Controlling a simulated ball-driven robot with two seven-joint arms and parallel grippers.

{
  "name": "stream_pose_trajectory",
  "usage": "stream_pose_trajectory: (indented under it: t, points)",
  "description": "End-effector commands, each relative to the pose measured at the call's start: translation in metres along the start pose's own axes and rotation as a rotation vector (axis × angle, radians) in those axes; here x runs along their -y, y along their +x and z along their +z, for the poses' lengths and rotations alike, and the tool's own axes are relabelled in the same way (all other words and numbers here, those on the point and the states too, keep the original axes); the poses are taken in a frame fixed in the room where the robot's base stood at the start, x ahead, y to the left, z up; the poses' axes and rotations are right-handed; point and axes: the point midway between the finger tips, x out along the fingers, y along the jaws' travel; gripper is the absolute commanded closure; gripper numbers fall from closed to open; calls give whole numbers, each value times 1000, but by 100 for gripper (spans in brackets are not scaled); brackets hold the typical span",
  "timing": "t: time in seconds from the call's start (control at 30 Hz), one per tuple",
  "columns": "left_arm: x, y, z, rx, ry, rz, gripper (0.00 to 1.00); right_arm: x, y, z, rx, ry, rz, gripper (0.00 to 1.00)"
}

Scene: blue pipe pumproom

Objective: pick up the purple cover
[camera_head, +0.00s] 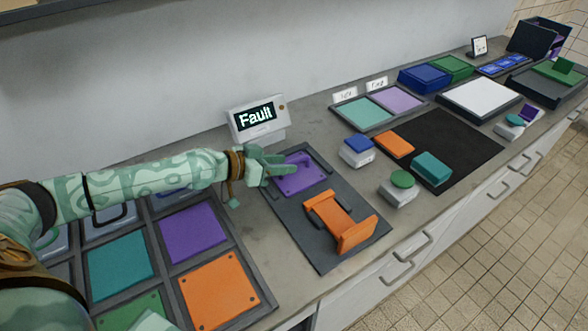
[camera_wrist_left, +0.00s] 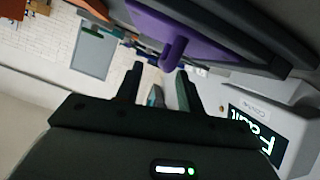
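The purple cover (camera_head: 302,182) is a flat plate with a raised handle. It lies at the far end of a dark grey tray on the counter. My left gripper (camera_head: 284,164) is over its left edge, close to the handle. In the left wrist view the purple cover (camera_wrist_left: 205,36) and its handle lie just beyond the fingertips of my left gripper (camera_wrist_left: 158,76). The fingers are apart with nothing between them. Whether a finger touches the handle, I cannot tell. My right gripper is not in view.
An orange bracket (camera_head: 335,217) stands on the same tray (camera_head: 318,252). A Fault display (camera_head: 257,118) stands close behind my gripper. A grid of coloured panels, including another purple one (camera_head: 192,233), lies at left. A black mat (camera_head: 455,136) with blocks lies right.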

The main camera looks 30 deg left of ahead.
Motion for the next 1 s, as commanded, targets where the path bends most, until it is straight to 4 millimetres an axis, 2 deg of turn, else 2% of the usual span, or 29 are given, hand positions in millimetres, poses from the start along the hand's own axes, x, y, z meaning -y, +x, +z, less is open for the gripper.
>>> stream_pose_trajectory:
  t: [0.17, 0.27, 0.53, 0.57, 0.6, 0.7, 1.0]
  points:
    - [8, 30, 2, -2, -2, 0, 62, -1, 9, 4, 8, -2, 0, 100]
    - [6, 43, 0, -2, -2, 1, 62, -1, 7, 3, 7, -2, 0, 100]
    - [7, 48, 0, 0, 0, 0, 62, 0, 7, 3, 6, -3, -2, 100]
    - [7, 48, 0, 0, 0, 0, 65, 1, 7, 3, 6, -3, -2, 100]
    - [7, 48, 0, 0, 0, 0, 76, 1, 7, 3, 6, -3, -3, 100]
    - [7, 48, 0, 0, -1, 0, 100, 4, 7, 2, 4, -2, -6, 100]
    - [7, 47, -1, -3, 0, 0, 100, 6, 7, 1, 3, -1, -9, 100]
